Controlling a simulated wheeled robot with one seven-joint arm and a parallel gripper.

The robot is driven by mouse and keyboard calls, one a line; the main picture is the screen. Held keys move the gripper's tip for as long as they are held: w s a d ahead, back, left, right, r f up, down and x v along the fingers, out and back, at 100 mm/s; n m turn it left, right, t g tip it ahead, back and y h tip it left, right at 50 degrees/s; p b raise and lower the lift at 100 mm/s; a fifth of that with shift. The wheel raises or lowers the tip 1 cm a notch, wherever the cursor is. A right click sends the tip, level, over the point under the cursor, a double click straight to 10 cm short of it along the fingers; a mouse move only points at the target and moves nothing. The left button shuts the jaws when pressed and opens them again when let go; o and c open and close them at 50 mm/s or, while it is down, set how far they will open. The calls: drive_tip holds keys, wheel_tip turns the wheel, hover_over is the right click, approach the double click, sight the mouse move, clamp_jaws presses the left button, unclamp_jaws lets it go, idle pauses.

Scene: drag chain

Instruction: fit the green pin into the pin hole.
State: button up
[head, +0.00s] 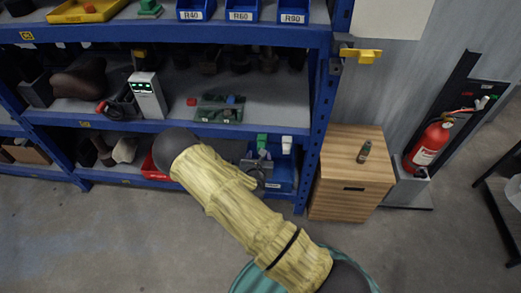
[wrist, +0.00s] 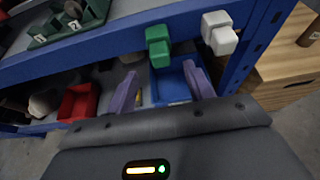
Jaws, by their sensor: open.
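A green block-shaped piece, which looks like the green pin (head: 262,141), is near the blue bin on the lower shelf. In the wrist view the green piece (wrist: 158,46) is beyond my fingertips, in front of the blue shelf beam. A white piece (wrist: 219,32) of similar shape is to its right, and it also shows in the head view (head: 287,144). My gripper (wrist: 162,75) is open, its two purple fingers spread wide with nothing between them. The green piece is apart from the fingers. I cannot make out the pin hole.
A blue bin (wrist: 170,88) lies behind my fingers, with a red bin (wrist: 78,102) to the left. The shelf beam (wrist: 120,38) crosses close above. A green numbered fixture (head: 219,109) is on the middle shelf. A wooden cabinet (head: 350,172) stands right of the rack.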

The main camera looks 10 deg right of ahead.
sight(261, 144)
drive_tip(key=x, duration=0.6)
drive_tip(key=shift+c, duration=0.2)
clamp_jaws()
